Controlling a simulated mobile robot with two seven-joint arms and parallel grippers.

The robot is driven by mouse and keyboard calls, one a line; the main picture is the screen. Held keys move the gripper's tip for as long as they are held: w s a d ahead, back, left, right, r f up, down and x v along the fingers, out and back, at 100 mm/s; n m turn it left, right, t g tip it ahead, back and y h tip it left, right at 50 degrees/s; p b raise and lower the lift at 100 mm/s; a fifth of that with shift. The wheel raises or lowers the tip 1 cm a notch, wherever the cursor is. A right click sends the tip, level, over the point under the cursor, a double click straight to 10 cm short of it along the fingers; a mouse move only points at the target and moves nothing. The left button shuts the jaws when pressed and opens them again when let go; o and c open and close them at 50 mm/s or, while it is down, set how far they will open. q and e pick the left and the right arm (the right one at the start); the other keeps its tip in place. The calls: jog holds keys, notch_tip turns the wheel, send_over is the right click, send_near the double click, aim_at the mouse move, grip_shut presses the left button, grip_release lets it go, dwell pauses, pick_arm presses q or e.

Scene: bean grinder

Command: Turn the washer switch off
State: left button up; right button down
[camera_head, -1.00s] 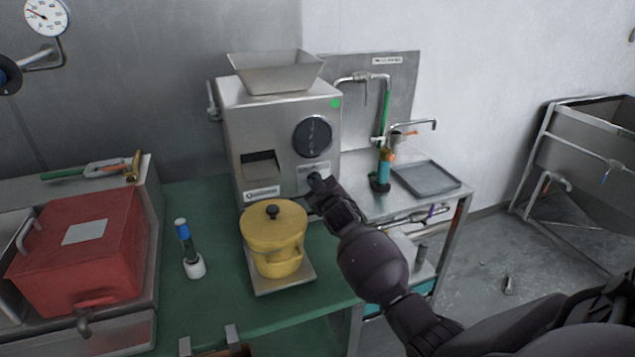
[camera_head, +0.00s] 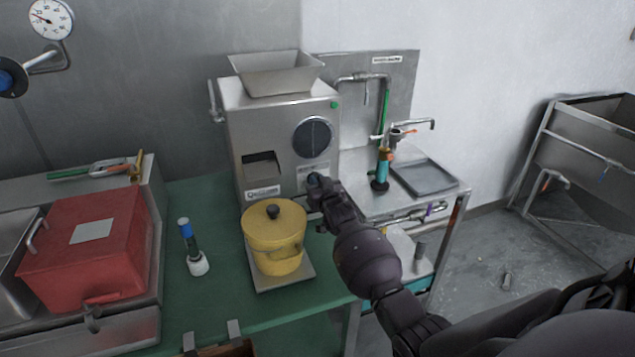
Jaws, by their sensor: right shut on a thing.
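The bean grinder (camera_head: 240,130) is a steel box with a hopper (camera_head: 275,73) on top. A round dark dial (camera_head: 312,138) and a small green light (camera_head: 334,104) are on its front. My right gripper (camera_head: 316,184) is at the lower right of the front face, below the dial. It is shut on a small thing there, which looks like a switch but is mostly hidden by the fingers. I cannot tell which way the switch is set. My left gripper is out of view.
A yellow lidded pot (camera_head: 273,238) stands on a square plate in front of the grinder. A blue and white bottle (camera_head: 192,247) and a red box (camera_head: 82,250) are to the left. A grey tray (camera_head: 424,178) and a tap lie to the right.

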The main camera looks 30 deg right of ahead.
dwell(0.3)
jog(key=c, duration=1.2)
grip_release()
jog(key=shift+o, duration=0.2)
jog(key=v, duration=1)
jog(key=shift+s+p, duration=0.4)
jog(key=shift+p, duration=0.05)
